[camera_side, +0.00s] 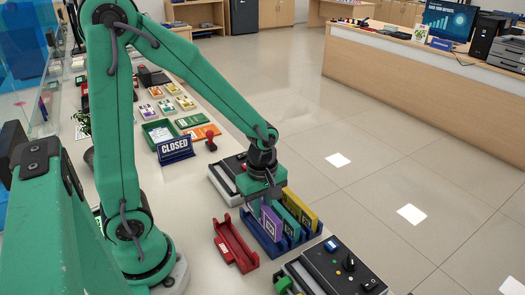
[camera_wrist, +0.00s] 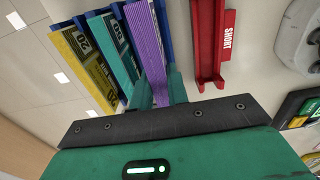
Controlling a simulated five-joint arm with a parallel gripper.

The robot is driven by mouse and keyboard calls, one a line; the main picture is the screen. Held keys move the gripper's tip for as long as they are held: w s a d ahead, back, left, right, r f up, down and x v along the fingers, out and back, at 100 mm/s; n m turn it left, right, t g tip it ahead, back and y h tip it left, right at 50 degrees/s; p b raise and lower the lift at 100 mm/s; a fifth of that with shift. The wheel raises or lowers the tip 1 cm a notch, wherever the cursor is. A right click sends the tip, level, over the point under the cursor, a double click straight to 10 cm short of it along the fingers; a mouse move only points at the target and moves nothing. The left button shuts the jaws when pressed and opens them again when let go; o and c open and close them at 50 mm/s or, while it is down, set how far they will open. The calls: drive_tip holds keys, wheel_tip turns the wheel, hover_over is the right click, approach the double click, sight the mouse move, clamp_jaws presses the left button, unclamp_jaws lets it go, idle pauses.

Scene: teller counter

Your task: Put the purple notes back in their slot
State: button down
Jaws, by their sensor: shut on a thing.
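My gripper (camera_side: 268,196) is shut on the bundle of purple notes (camera_side: 271,222) and is over the near-left end of the blue rack (camera_side: 273,247). In the wrist view the purple notes (camera_wrist: 146,38) stand on edge between my two teal fingers (camera_wrist: 160,88). Blue dividers of the rack (camera_wrist: 168,18) show on either side of them. The purple notes line up with the rack's end slot; how deep they sit I cannot tell. Teal notes (camera_side: 291,212) and yellow notes (camera_side: 301,208) stand upright in the neighbouring slots.
A red empty holder marked SHORT (camera_wrist: 206,45) lies beside the rack, also in the side view (camera_side: 235,244). A dark control box (camera_side: 335,265) is close in front, and a grey device (camera_side: 228,172) behind. A CLOSED sign (camera_side: 175,149) stands further back.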

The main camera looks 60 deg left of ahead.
sight(262, 218)
drive_tip(key=shift+f, duration=2.2)
drive_tip(key=c, duration=1.3)
unclamp_jaws()
drive_tip(key=shift+r, duration=0.2)
drive_tip(key=shift+r, duration=3.35)
